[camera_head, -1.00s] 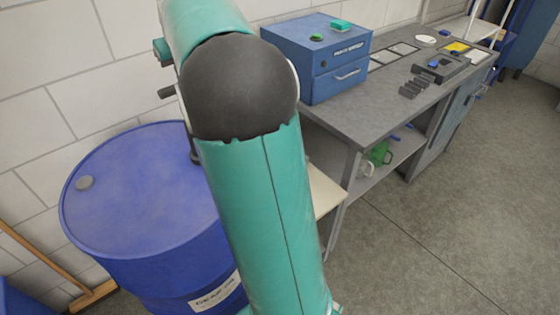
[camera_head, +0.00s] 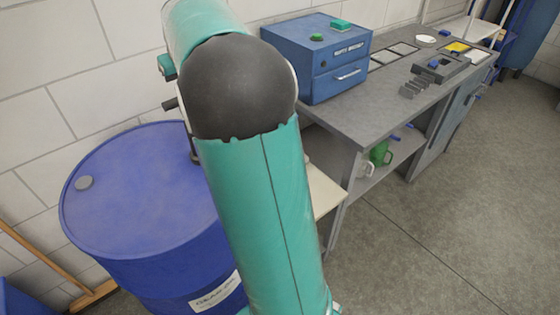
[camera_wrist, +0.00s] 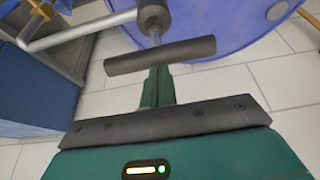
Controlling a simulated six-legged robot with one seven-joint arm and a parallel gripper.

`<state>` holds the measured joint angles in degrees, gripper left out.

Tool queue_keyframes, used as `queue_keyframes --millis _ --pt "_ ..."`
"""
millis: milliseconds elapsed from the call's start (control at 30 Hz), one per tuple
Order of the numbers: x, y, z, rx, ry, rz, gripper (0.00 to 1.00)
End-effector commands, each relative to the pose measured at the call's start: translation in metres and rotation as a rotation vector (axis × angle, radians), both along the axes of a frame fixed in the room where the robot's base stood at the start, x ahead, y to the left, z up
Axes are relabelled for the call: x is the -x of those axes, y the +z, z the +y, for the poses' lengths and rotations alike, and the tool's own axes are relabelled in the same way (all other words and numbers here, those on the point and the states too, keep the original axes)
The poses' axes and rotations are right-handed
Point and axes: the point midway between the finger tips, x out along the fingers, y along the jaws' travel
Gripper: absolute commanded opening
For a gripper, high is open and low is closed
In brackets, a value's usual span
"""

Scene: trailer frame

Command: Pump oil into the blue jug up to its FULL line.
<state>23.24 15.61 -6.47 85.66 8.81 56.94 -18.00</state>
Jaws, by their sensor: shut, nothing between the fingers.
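The blue oil drum (camera_head: 130,200) stands at the left in the head view; its top also fills the upper right of the wrist view (camera_wrist: 235,30). In the wrist view the pump's dark bar handle (camera_wrist: 185,52) lies across a metal rod, with a pale spout pipe (camera_wrist: 85,32) running left. My gripper (camera_wrist: 158,80) is shut and empty, its fingertips at the handle's middle; I cannot tell whether they touch. In the head view the handle's dark end (camera_head: 170,103) shows beside my arm, which hides most of the pump. I cannot make out the blue jug clearly.
A grey bench (camera_head: 375,105) stands right of the drum, with a blue drawer cabinet (camera_head: 315,65) on top. A green jug (camera_head: 380,153) and a white jug (camera_head: 366,168) sit on its lower shelf. A broom (camera_head: 40,255) leans at the left. Floor at the right is clear.

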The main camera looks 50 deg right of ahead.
Motion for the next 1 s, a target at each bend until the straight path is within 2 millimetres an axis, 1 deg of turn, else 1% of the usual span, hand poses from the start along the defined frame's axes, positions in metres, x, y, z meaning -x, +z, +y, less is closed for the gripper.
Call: queue_keyframes --millis 1000 --pt "-0.001 0.091 0.000 0.001 0.000 -0.002 0.00"
